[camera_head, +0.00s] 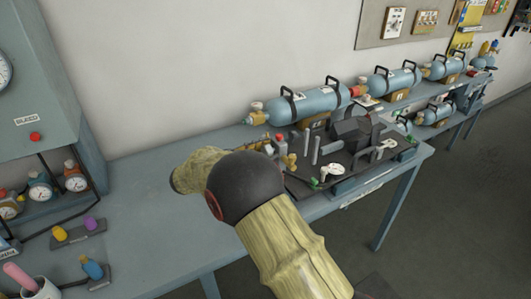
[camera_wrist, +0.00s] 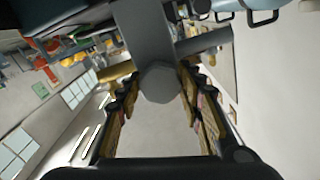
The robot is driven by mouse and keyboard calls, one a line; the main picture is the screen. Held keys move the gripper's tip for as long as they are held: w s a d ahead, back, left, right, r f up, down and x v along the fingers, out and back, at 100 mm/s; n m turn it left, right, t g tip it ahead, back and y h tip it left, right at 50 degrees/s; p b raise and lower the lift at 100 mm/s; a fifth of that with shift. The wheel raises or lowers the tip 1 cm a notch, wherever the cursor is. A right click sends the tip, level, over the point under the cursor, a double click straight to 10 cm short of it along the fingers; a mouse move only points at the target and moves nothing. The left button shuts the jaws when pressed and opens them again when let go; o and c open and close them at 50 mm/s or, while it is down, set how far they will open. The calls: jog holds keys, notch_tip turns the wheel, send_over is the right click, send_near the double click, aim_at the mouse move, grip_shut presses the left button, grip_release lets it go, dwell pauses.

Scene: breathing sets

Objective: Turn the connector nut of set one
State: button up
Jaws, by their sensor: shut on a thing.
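My gripper (camera_wrist: 158,88) shows in the wrist view with a finger on each side of a grey faceted part (camera_wrist: 160,84). It is shut on this part, which looks like the connector nut, and a thick grey body (camera_wrist: 143,30) runs up behind it. In the head view my arm covers the near left of the dark work plate (camera_head: 305,186), and I cannot make out the fingertips or the nut there. A large blue cylinder (camera_head: 312,102) lies on the bench behind the plate. I cannot tell from its label which set it is.
More blue cylinders (camera_head: 395,80) lie along the bench to the right. White-handled fittings (camera_head: 332,170) and upright grey posts (camera_head: 315,150) stand close together on the plate. A gauge cabinet (camera_head: 40,90) stands at left. The bench (camera_head: 135,205) is mostly clear between cabinet and plate.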

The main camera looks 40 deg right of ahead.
jog(key=m, duration=0.5)
jog(key=shift+m, duration=0.3)
dwell(0.4)
jog(key=o, duration=1.2)
jog(key=shift+c, duration=0.2)
jog(key=shift+a, duration=0.15)
jog(key=v, duration=1.1)
jog(key=shift+a, duration=0.35)
